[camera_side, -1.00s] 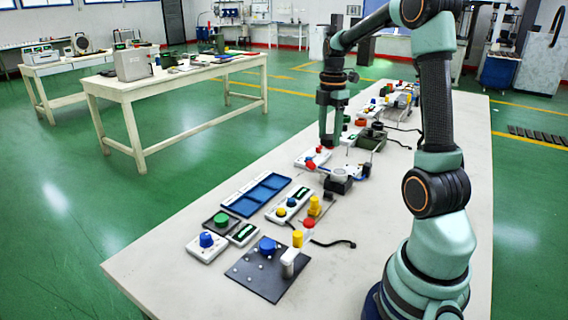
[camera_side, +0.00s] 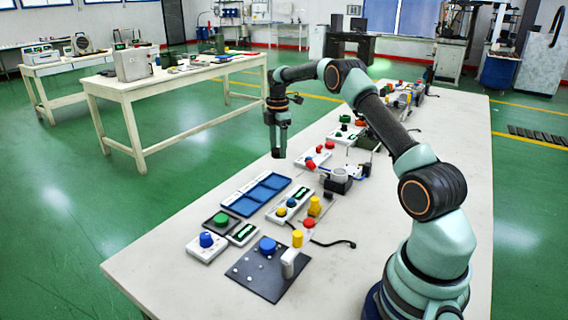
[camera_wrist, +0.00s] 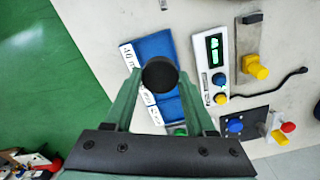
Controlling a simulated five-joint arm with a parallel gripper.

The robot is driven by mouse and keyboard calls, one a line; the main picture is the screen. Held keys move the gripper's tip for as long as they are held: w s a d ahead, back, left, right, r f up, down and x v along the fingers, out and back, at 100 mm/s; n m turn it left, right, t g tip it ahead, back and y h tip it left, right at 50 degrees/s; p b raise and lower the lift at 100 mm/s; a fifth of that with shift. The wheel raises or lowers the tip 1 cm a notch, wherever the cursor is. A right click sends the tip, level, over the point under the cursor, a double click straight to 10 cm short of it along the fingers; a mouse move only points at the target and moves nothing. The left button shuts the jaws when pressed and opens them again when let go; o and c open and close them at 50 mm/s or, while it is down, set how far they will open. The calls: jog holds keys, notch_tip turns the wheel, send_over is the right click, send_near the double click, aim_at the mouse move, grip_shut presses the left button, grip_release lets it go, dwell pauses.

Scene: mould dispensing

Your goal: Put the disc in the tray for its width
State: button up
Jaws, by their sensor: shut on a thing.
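My gripper (camera_side: 279,150) is above the far end of the blue tray row. In the wrist view its fingertips (camera_wrist: 158,78) are shut on a dark round disc (camera_wrist: 160,73), seen over part of the trays. The blue trays (camera_side: 243,206) lie in a row on the table with a white label strip (camera_side: 230,190) along one side. They also show in the wrist view (camera_wrist: 153,46), where the print is only partly legible and the disc and fingers hide part of them.
Beside the trays is a white device with a green display (camera_wrist: 213,45). A yellow-topped fixture (camera_side: 314,206), a black plate with a blue button (camera_side: 267,245) and a blue-knobbed box (camera_side: 206,241) stand nearby. The table's left edge has bare room.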

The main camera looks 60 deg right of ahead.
aim_at(276, 150)
jog(key=shift+w+a+f, duration=0.15)
jog(key=shift+w+f, duration=0.3)
jog(key=shift+f, duration=4.2)
jog(key=shift+f, duration=0.35)
jog(key=o, duration=1.4)
jog(key=shift+r, duration=3.55)
